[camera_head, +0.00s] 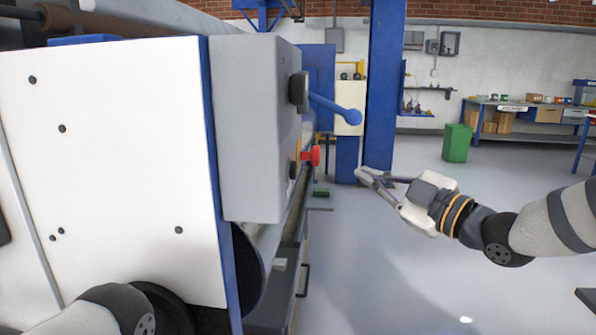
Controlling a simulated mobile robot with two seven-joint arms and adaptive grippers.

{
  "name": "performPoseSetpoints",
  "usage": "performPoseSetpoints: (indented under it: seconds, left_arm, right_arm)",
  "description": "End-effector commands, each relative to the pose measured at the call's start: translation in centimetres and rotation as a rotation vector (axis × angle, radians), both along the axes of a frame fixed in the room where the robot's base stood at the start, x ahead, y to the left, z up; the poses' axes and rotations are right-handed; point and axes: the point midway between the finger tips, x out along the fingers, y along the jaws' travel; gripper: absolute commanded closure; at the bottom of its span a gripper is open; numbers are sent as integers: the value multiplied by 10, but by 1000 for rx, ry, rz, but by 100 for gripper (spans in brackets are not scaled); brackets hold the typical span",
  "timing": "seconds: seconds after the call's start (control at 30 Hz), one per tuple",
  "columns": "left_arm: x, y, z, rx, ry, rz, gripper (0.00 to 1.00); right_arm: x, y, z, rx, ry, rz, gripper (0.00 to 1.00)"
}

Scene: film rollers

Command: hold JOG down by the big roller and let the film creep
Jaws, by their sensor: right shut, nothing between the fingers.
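My right gripper (364,175) is shut and empty, in free air to the right of the machine, its fingers pointing left toward it. The grey control box (250,130) stands at the machine's end. I cannot make out a button marked JOG. A pale roller (272,238) shows partly below the box, with a dark round end (248,268); most of it is hidden. My left arm shows at the bottom left; its gripper is out of view.
A white machine panel (110,150) with a blue edge fills the left. A brown roll (60,20) lies above it. A blue column (384,80) stands behind my right gripper. A green bin (457,143) and a workbench are farther back.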

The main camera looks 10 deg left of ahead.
Motion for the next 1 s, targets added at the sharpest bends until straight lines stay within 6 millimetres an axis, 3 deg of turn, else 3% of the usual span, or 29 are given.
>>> performPoseSetpoints:
  seconds: [0.23,0.7,1.0]
  left_arm:
    - [-2,0,-2,0,6,0,100]
    - [-10,0,-11,0,34,-1,100]
    - [-10,0,-11,0,32,-1,100]
  right_arm:
    - [0,8,-2,1,4,1,100]
    - [0,73,-1,-1,3,1,100]
    - [0,88,0,1,3,-1,100]
